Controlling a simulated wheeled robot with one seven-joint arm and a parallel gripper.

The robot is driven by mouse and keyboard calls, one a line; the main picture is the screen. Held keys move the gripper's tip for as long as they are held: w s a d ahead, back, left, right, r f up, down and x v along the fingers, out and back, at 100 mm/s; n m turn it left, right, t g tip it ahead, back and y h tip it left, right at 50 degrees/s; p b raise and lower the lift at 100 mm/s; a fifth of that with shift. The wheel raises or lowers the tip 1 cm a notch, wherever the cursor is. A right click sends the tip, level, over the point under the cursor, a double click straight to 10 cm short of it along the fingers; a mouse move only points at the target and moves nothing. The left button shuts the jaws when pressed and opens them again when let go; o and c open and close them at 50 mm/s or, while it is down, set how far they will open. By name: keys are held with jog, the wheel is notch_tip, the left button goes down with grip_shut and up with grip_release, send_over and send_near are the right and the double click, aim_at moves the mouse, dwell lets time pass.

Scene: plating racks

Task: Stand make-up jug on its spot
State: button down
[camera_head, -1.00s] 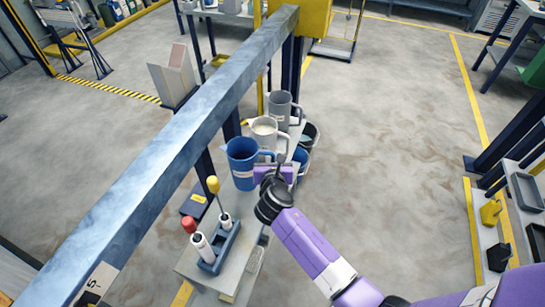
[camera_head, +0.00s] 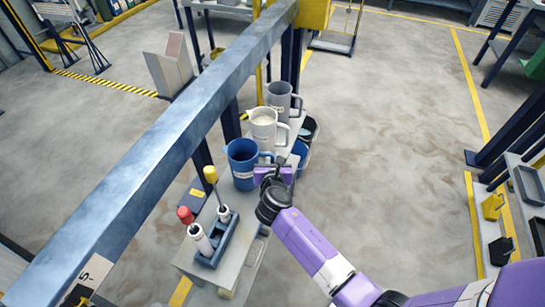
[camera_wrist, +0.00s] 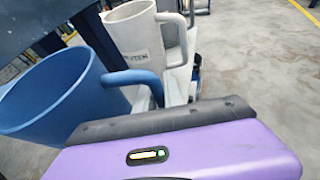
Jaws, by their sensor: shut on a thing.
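A blue jug (camera_head: 243,166) with a pale label too small to read is at the near end of a row of jugs on a narrow grey shelf (camera_head: 250,262). My gripper (camera_head: 266,170) is shut on its handle, at the jug's right side. In the wrist view the blue jug (camera_wrist: 45,95) is upright or nearly so, and its handle runs down behind my purple gripper body. I cannot tell whether its base touches the shelf. A white jug (camera_head: 264,130) and a grey jug (camera_head: 280,100) stand behind it. No marked spot is visible.
A dark holder (camera_head: 217,240) with red-topped and yellow-topped tools stands in front of the blue jug. A long blue-grey beam (camera_head: 130,165) runs along the left, above the shelf. Small bins (camera_head: 308,130) hang at the shelf's right.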

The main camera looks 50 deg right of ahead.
jog(key=shift+f+b, duration=0.35)
jog(key=shift+f, duration=0.1)
dwell(0.3)
jog(key=c, duration=1.4)
grip_release()
jog(key=shift+o, duration=0.2)
jog(key=shift+f, duration=0.1)
jog(key=shift+s+a, duration=0.1)
